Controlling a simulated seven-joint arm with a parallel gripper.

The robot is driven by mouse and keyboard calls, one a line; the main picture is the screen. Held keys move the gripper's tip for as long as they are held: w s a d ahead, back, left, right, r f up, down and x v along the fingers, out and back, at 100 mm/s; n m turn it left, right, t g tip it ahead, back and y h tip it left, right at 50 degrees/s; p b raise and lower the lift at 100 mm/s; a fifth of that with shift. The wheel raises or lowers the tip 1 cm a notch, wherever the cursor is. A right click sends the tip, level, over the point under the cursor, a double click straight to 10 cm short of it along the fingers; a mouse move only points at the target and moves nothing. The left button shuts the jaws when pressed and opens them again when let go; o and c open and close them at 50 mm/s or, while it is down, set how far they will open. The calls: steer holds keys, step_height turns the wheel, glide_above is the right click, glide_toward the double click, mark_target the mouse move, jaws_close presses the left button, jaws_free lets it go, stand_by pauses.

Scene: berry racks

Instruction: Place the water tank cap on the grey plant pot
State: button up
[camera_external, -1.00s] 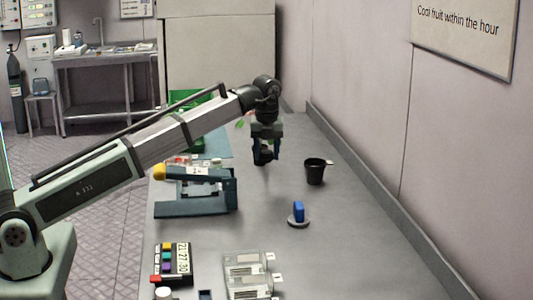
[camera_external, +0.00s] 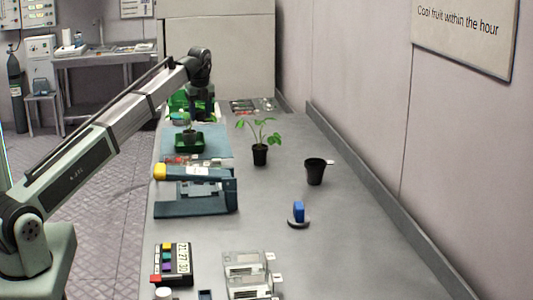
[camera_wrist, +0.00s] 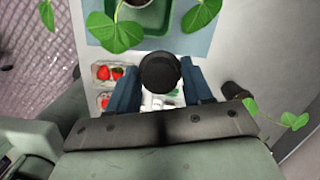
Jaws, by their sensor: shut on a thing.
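My gripper (camera_external: 200,118) is over the far left of the bench, by the green tray. In the wrist view its blue fingers (camera_wrist: 160,88) are shut on a dark, round-topped thing (camera_wrist: 160,72); I cannot tell whether this is the water tank cap. A grey disc with an upright blue block (camera_external: 298,214) lies apart on the bench, and it could also be a cap. An empty-looking dark grey pot (camera_external: 315,172) with a pale tag stands upright at the right. A black pot with a leafy plant (camera_external: 260,155) stands left of it.
A potted seedling stands in a green tray (camera_external: 183,144) on a blue mat (camera_external: 222,147), close to my gripper. A dark blue stand (camera_external: 190,209), clear boxes (camera_external: 247,272) and a coloured block rack (camera_external: 172,264) are nearer. The right wall bounds the bench; its middle right is mostly clear.

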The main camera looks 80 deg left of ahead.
steer(key=n, duration=0.1)
glide_toward(189, 131)
step_height(189, 131, up, 2)
steer(key=d, duration=0.2)
steer(key=shift+a+r+m, duration=0.7)
steer(key=shift+a+m, duration=0.2)
steer(key=shift+a, duration=0.6)
steer(key=shift+s+f, duration=0.1)
steer(key=shift+f, duration=4.7)
steer(key=shift+f, duration=0.15)
steer(key=o, duration=1)
step_height(189, 131, up, 12)
steer(key=d, duration=0.1)
steer(key=shift+d, duration=0.2)
